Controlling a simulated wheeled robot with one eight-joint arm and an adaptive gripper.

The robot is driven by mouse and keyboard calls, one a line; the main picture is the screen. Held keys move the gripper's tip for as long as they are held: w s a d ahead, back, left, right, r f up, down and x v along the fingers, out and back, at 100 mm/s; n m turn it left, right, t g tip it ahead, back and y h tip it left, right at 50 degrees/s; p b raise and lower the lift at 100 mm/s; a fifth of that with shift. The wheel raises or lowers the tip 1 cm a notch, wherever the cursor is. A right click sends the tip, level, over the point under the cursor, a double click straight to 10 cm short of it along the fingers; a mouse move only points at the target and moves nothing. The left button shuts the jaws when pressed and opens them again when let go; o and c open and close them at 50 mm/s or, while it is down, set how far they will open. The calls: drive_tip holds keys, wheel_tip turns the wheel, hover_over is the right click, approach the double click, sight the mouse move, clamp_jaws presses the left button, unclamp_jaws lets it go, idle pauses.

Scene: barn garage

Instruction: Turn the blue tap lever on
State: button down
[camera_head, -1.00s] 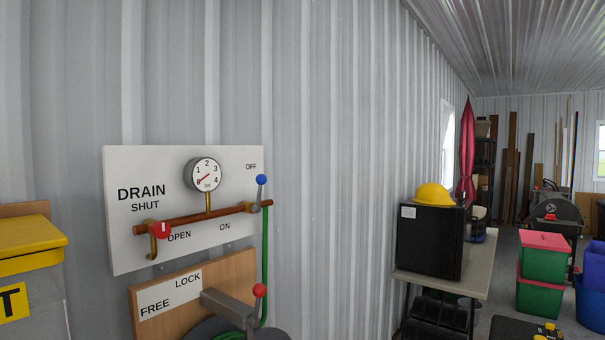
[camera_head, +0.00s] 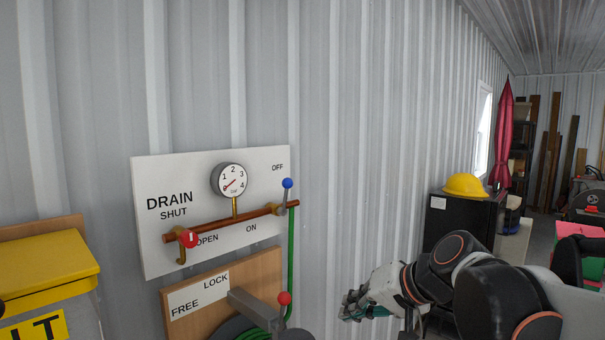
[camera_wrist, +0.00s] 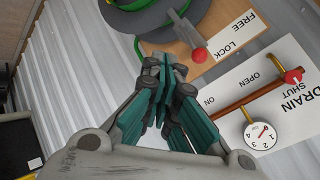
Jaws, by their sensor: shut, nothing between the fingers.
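The blue tap lever (camera_head: 287,184) sticks up at the right end of a copper pipe (camera_head: 225,222) on a white board (camera_head: 150,262). Its blue ball is beside the word OFF, with ON printed lower down. In the wrist view the blue lever does not show; my fingers cover that part of the pipe. My gripper (camera_head: 352,306) is in the head view to the right of and below the lever, apart from it. In the wrist view my gripper (camera_wrist: 168,75) is shut and empty, its teal fingers together.
A red drain handle (camera_head: 188,238) is at the pipe's left end, below a gauge (camera_head: 229,180). A red-knobbed lever (camera_head: 284,298) with LOCK and FREE labels is below the board. A green hose (camera_head: 291,260) hangs from the tap. Bare wall lies to the right.

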sight(287, 183)
drive_tip(key=w+d+r+m+t+y+p, duration=0.1)
drive_tip(key=w+r+p, duration=0.4)
drive_tip(key=w+r, duration=0.5)
drive_tip(key=w+d+r+m+t+y+p, duration=0.2)
drive_tip(key=w+r+y+p, duration=0.3)
drive_tip(key=w+r, duration=0.5)
drive_tip(key=w+t+y, duration=0.1)
drive_tip(key=w, duration=0.4)
drive_tip(key=shift+w+m+p, duration=0.15)
drive_tip(key=shift+m+p, duration=0.15)
drive_tip(key=shift+p, duration=0.05)
drive_tip(key=w+a+p, duration=0.1)
drive_tip(key=w+a, duration=0.3)
drive_tip(key=a, duration=0.6)
drive_tip(key=shift+w+a+f, duration=0.2)
drive_tip(key=shift+a+f, duration=0.1)
drive_tip(key=shift+f, duration=0.15)
drive_tip(key=shift+a, duration=0.1)
drive_tip(key=shift+s+a+r+n, duration=0.15)
drive_tip(key=shift+s+n, duration=0.1)
drive_tip(key=shift+n, duration=0.15)
